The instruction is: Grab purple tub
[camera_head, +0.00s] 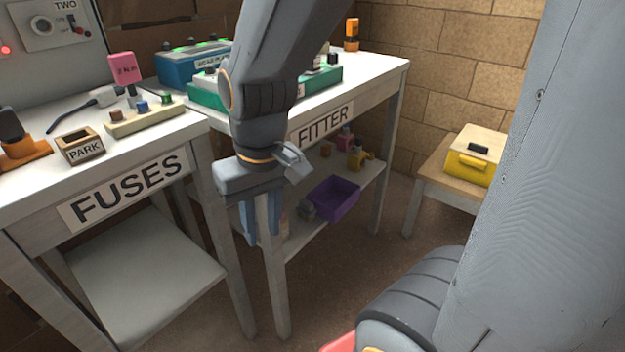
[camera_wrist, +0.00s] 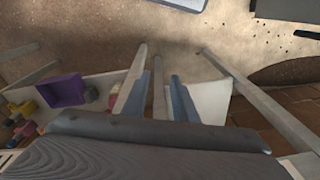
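The purple tub (camera_head: 340,208) is an open box on the lower shelf of the FITTER table (camera_head: 330,125), near the shelf's front edge. It also shows at the left of the wrist view (camera_wrist: 65,97), and it looks empty there. My gripper (camera_head: 261,237) points down beside the FITTER table's front leg, to the left of the tub. The tub is clear of the fingers.
A grey item (camera_head: 307,209) sits on the shelf just left of the tub. Yellow-orange (camera_head: 360,156) and pink (camera_head: 345,138) items stand behind it. The FUSES table (camera_head: 130,190) is at left. A yellow box (camera_head: 470,168) rests on a small table at right. Floor in front is clear.

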